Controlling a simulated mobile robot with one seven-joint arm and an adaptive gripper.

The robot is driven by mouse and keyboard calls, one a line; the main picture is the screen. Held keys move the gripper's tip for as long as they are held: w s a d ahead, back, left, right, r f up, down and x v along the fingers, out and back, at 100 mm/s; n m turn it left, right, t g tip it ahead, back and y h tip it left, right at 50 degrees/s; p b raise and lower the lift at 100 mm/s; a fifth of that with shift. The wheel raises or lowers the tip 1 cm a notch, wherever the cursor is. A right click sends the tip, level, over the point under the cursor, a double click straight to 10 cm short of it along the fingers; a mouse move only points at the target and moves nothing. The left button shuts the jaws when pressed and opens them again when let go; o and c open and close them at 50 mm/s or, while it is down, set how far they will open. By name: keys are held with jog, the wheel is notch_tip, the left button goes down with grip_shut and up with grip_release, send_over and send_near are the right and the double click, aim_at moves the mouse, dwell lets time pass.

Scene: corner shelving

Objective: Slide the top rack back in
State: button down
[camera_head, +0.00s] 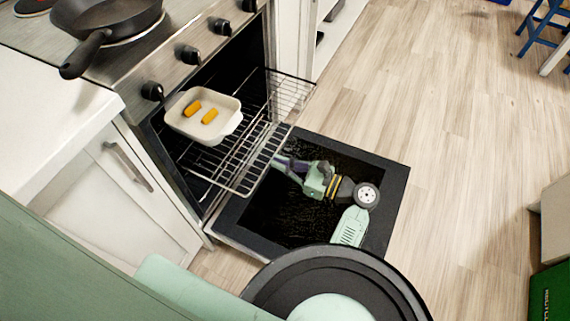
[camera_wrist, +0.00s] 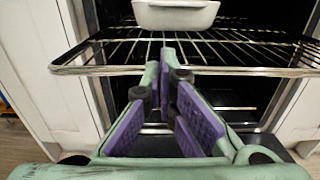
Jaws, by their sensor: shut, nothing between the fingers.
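The top rack (camera_head: 236,176) is a wire shelf that sticks out of the open oven over the lowered door. A white baking dish (camera_head: 191,129) with two orange sticks of food stands on it. My gripper (camera_head: 278,161) is at the rack's front edge, above the door. In the wrist view the rack's front bar (camera_wrist: 110,70) crosses ahead of the purple-padded fingers (camera_wrist: 168,62), and the dish (camera_wrist: 176,14) stands behind it. The fingers are shut with nothing between them. Their tips appear level with or just below the front bar; I cannot tell if they touch it.
The oven door (camera_head: 395,185) lies open beneath my arm. A black pan (camera_head: 105,20) sits on the stove above, near the oven knobs (camera_head: 190,55). A white cabinet (camera_head: 120,185) stands left of the oven. Open wooden floor (camera_head: 450,100) lies to the right.

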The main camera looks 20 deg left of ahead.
jog(key=p, duration=0.4)
send_near(210, 133)
jog(key=a, duration=0.8)
jog(key=shift+w+a+f, duration=0.1)
jog(key=shift+a+f, duration=0.2)
jog(key=shift+f, duration=0.1)
jog(key=shift+a, duration=0.8)
jog(key=shift+r, duration=0.1)
